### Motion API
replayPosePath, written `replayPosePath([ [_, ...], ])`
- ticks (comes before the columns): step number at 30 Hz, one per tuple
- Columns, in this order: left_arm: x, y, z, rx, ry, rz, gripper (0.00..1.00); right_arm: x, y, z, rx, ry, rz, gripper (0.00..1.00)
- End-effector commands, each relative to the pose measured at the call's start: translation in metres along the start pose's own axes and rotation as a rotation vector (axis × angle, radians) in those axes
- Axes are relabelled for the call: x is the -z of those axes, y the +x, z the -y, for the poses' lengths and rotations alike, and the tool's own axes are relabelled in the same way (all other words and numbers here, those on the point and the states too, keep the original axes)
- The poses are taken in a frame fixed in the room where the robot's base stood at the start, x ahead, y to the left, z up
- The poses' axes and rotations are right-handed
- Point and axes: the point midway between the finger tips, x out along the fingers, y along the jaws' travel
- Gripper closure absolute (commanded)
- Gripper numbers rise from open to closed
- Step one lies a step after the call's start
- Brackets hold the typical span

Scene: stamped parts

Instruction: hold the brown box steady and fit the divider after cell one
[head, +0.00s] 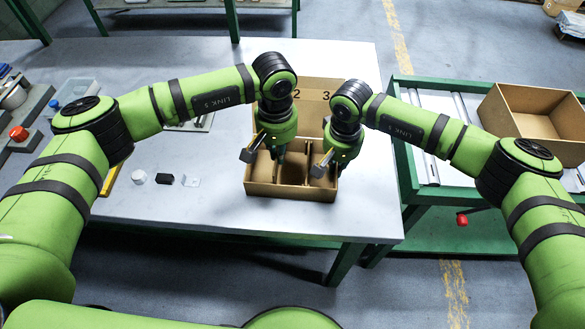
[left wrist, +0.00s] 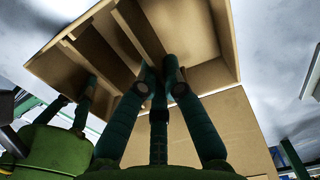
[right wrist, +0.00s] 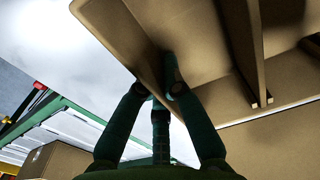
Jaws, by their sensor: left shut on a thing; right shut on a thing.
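The brown box (head: 290,192) stands open on the pale table, its raised flap (head: 312,92) showing the numbers 2 and 3. My left gripper (head: 280,155) is shut on a divider (left wrist: 138,32) that stands between the left cell and the middle one. Its lower edge is hidden, so I cannot tell how deep it sits. My right gripper (head: 334,168) is shut on the box's right wall (right wrist: 128,45). A second divider (right wrist: 254,50) stands inside the box, in the cell row's right part, apart from both grippers.
A white cylinder (head: 139,177), a black block (head: 165,180) and a small white piece (head: 191,182) lie left of the box. Another open brown box (head: 535,102) stands on the green bench at right. The table's front edge is close to the box.

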Motion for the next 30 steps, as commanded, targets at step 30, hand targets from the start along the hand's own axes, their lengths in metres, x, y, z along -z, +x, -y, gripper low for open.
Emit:
replayPosePath([
  [30,0.000,0.012,0.000,-0.001,0.000,0.001,1.00,0.000,0.000,0.000,0.000,0.000,0.000,1.00],
])
